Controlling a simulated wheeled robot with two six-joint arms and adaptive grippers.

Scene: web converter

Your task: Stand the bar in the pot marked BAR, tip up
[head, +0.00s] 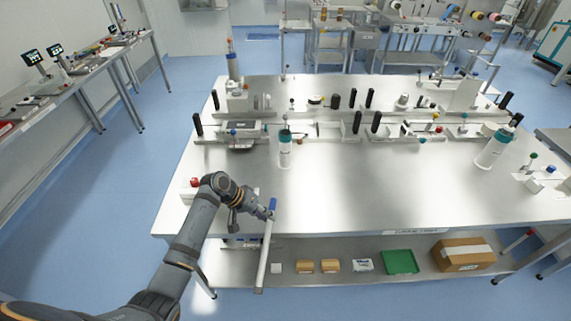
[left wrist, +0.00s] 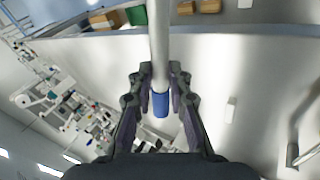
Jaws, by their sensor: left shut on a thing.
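The bar (head: 265,250) is a long pale rod with a blue end. My left gripper (head: 268,212) is shut on it near the blue end, and the bar slants down past the table's front edge with its pale end low. In the left wrist view the bar (left wrist: 159,45) runs up between the fingers (left wrist: 160,88), with the blue end toward the palm. I cannot make out a pot marked BAR. My right gripper is not in view.
Fixtures with black knobs (head: 355,122) line the back half. A red button box (head: 194,184) sits at the left edge. The lower shelf holds cartons (head: 462,254) and a green tray (head: 400,262).

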